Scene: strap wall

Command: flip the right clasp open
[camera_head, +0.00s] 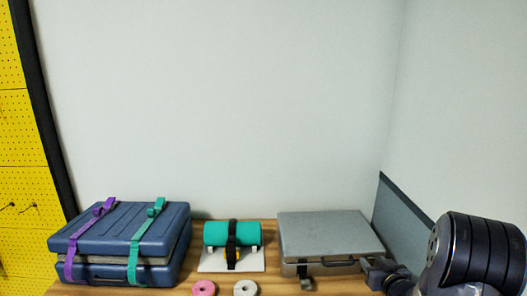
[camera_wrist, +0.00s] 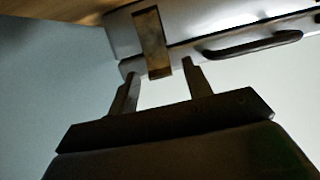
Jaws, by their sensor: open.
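The grey case (camera_head: 330,235) lies shut on the table at the right, with a dark handle (camera_head: 332,262) on its front. Its left clasp (camera_head: 304,272) shows as a small metal plate left of the handle. The right clasp (camera_wrist: 152,42) is a brownish metal plate beside the handle (camera_wrist: 250,43) in the wrist view. My gripper (camera_wrist: 160,73) is open, with its fingertips on either side of the clasp's near end; I cannot tell whether they touch it. In the head view my gripper (camera_head: 373,268) is at the case's front right corner and hides this clasp.
A blue case (camera_head: 120,235) with purple and green straps stands at the left. A green roll (camera_head: 217,234) with a black strap rests on a white stand (camera_head: 218,267). A pink ring (camera_head: 204,288) and a white ring (camera_head: 245,288) lie in front. A grey panel (camera_head: 405,225) stands at the right.

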